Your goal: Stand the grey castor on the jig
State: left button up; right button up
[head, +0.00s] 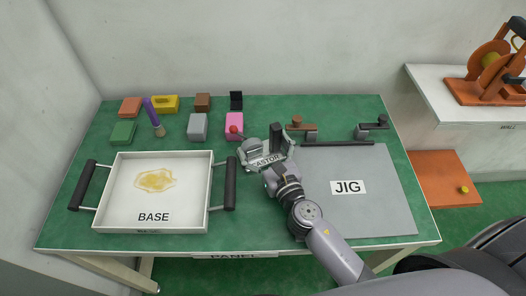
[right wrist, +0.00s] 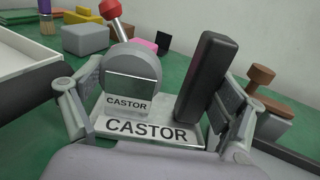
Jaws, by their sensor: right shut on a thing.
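The grey castor (right wrist: 148,128) sits between the two fingers of my right gripper (right wrist: 155,100), which is shut on it. In the right wrist view it shows a flat labelled plate, a round grey disc and a tall black block at its right side. In the head view the castor (head: 268,160) and my right gripper (head: 265,152) are beside the upper left corner of the jig (head: 382,205). The jig is a flat grey plate on the right of the green table, with a dark bar along its back edge. The castor's underside is hidden. My left gripper is not in view.
A white tray labelled BASE (head: 190,170) with black handles stands at left, a yellow patch inside. Several coloured blocks, a brush (head: 154,117) and a red-knobbed item (head: 236,129) line the back. Brown and black clamp-like parts (head: 301,126) stand behind the jig. The jig's surface is clear.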

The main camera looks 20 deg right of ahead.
jog(key=shift+f, duration=0.1)
jog(key=shift+f, duration=0.1)
jog(key=shift+f, duration=0.15)
jog(key=o, duration=1.2)
